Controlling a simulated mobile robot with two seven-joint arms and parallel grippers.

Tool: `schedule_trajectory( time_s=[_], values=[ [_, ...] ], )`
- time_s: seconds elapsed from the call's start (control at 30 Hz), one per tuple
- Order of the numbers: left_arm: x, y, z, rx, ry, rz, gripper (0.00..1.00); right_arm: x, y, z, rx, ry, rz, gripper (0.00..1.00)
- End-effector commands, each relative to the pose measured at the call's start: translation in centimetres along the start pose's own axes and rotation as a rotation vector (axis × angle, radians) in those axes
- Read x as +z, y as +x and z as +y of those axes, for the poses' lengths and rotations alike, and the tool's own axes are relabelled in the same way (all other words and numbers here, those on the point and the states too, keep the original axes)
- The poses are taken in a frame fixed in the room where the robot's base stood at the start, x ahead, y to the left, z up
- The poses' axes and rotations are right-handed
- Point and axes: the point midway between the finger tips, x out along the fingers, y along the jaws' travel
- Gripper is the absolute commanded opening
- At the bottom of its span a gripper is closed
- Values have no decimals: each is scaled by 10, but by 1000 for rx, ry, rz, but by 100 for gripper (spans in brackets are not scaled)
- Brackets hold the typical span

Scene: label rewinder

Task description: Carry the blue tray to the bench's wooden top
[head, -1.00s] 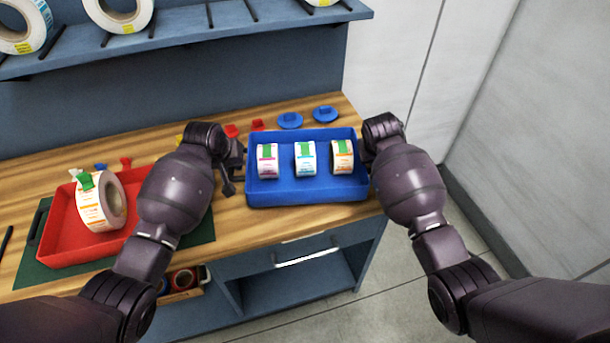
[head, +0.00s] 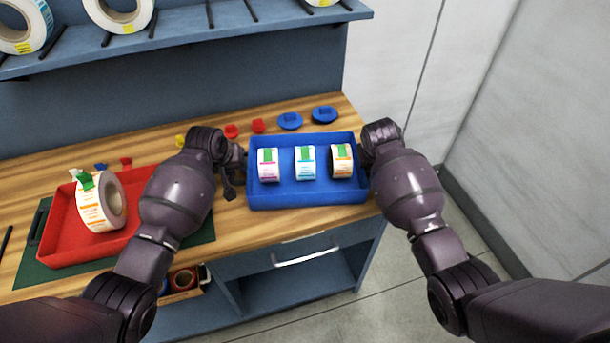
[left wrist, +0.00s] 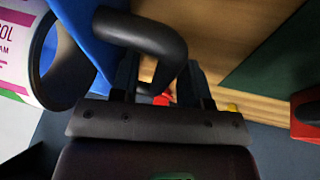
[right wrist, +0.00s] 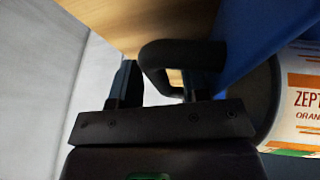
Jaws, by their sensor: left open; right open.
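The blue tray (head: 308,197) is at the right end of the bench's wooden top (head: 228,220) and looks level and set down on it. It holds three small label rolls with green tabs. Black handles stick out at its two ends. My left gripper (left wrist: 160,82) is open, with the left handle (left wrist: 150,38) between its fingers. My right gripper (right wrist: 162,82) is open, with its fingers on either side of the right handle (right wrist: 172,52). In the head view the fingers are mostly hidden by my wrists.
A red tray (head: 62,240) with a large label roll (head: 100,203) lies on a green mat (head: 200,232) at the left. Blue discs (head: 290,121) and red pieces (head: 257,126) lie behind the blue tray. A shelf of rolls hangs above. The bench's right edge is close.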

Motion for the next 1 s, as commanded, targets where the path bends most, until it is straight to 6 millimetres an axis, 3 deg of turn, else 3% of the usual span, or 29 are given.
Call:
schedule_trajectory(
  time_s=[0.27, 0.73, 1.0],
  values=[
    [0, -24, 0, 1, 0, 3, 42, 0, 0, 0, 0, 0, 0, 42],
    [0, -101, 0, 0, 0, 2, 42, 0, 0, 0, 0, 0, 0, 42],
    [0, -119, 0, -1, 0, 0, 42, 0, -1, 0, 0, 0, 0, 42]
  ],
)
